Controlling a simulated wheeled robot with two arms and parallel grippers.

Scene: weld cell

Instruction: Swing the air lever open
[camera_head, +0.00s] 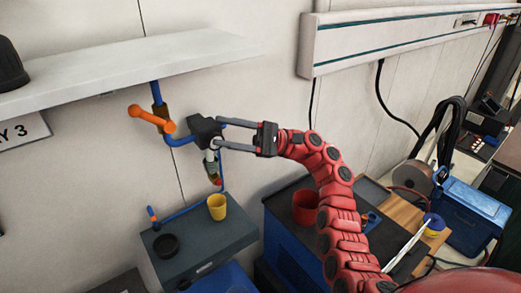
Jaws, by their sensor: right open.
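The orange air lever (147,116) sits on a brass-coloured valve body in a blue pipe (182,141) on the wall, below the white shelf. My left gripper is not in view.
A yellow cup (217,207) and a black ring (166,245) stand on a grey cabinet (205,243) below. The white shelf (130,68) overhangs the pipe. A red cup (305,207) stands on a dark bench at right.

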